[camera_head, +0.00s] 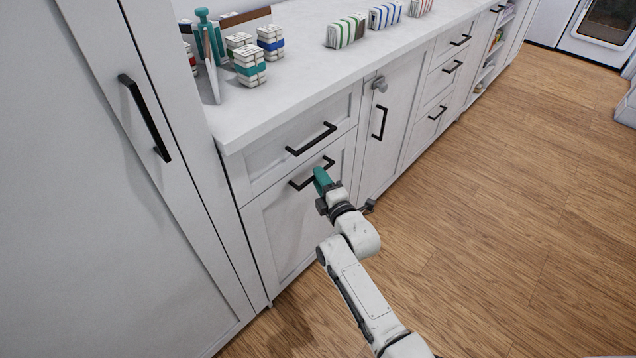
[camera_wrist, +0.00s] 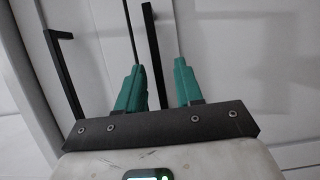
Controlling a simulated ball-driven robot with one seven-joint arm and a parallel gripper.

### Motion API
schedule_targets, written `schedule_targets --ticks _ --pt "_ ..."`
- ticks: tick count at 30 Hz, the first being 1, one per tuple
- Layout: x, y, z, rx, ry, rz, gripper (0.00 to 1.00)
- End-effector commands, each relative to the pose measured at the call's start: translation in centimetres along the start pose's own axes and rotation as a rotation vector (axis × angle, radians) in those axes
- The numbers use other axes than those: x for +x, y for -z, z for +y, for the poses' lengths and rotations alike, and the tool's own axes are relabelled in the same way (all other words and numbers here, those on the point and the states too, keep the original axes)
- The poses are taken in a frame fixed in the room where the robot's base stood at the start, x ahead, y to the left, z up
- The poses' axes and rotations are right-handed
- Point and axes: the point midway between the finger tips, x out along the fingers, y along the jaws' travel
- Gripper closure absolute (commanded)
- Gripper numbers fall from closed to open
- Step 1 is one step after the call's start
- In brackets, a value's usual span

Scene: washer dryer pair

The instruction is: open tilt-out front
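The tilt-out front appears to be the white lower cabinet panel (camera_head: 290,232) under a drawer, and it looks closed. Its black bar handle (camera_head: 303,184) is partly covered by my gripper (camera_head: 318,174) in the head view. In the wrist view my gripper (camera_wrist: 159,66) has its two green fingers apart. The black handle (camera_wrist: 152,45) shows in the gap between them, with some room visible on each side. I cannot tell how deep the bar sits between the fingers or whether either finger touches it.
A drawer handle (camera_head: 312,139) lies just above; a bar handle also shows at left in the wrist view (camera_wrist: 65,75). A cabinet door (camera_head: 391,130) stands to the right, a tall white door (camera_head: 75,190) to the left. The wood floor (camera_head: 500,180) is clear at right.

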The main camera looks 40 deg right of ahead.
Motion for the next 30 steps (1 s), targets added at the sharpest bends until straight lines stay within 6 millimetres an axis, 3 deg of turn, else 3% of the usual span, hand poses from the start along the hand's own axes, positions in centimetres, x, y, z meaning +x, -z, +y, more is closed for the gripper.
schedule_targets --ticks 12,24,30 --pt "2.0 -0.1 0.1 -0.001 -0.002 -0.002 0.64" --pt "2.2 -0.1 0.2 -0.001 -0.001 -0.001 0.64" --pt "2.2 -0.1 0.2 -0.001 -0.001 -0.001 0.83"
